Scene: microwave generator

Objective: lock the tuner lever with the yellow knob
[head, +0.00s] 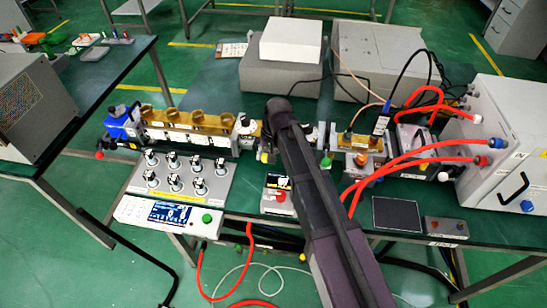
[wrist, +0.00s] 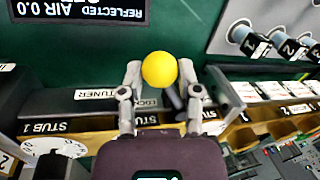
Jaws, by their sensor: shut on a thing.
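The yellow knob (wrist: 159,70) is a round ball between the two fingers of my gripper (wrist: 159,78) in the wrist view. The fingers are closed on its sides. A dark lever part shows just right of the knob, but most of the lever is hidden by the gripper. Labels reading TUNER and, partly covered, LOCK lie beside it on the grey plate (wrist: 75,101). In the head view a small patch of the yellow knob (head: 263,157) shows left of my arm. My arm hides the fingers there.
The brass waveguide (head: 190,121) with its stubs runs left of my arm. A grey panel of several numbered black-and-white knobs (head: 182,198) stands in front, with a display box (head: 165,213) nearer. A box with a red button (head: 277,196) is close below the knob. Red hoses (head: 420,163) run at the right.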

